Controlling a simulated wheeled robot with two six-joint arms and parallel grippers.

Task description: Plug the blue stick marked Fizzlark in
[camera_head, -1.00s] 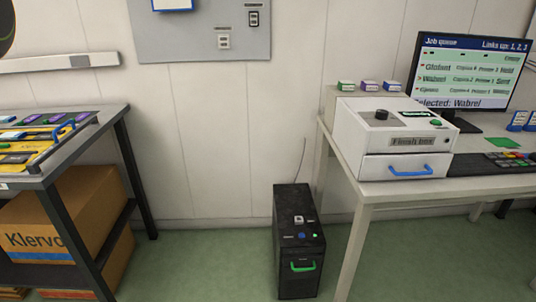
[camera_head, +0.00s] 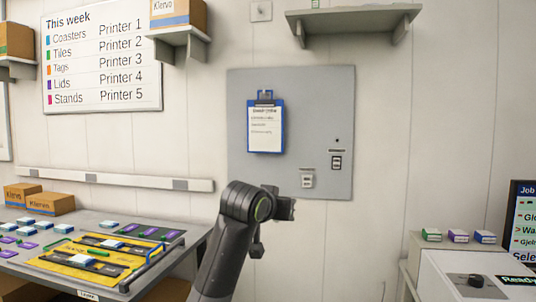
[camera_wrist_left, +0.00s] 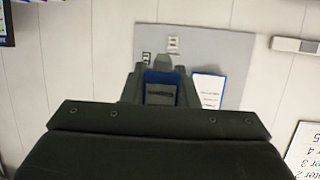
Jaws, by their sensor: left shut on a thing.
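My left gripper (camera_head: 288,208) is raised in front of the lower part of the grey wall panel (camera_head: 212,110), below the clipboard. In the left wrist view, the left gripper (camera_wrist_left: 162,70) is shut on a blue stick (camera_wrist_left: 161,77) with a dark middle. I cannot read any marking on it, and the head view does not show it. The panel carries two small sockets: a pale one (camera_head: 307,180) and a darker-framed one (camera_head: 336,162) up and to its right. Both show beyond the fingers in the left wrist view. The stick appears apart from them. My right gripper is not in view.
A blue clipboard (camera_head: 265,127) hangs on the panel left of the sockets. A shelf (camera_head: 352,20) juts out above. A table (camera_head: 190,236) with trays and small blocks stands at left. A white machine (camera_head: 470,275) is at lower right. The wall between is clear.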

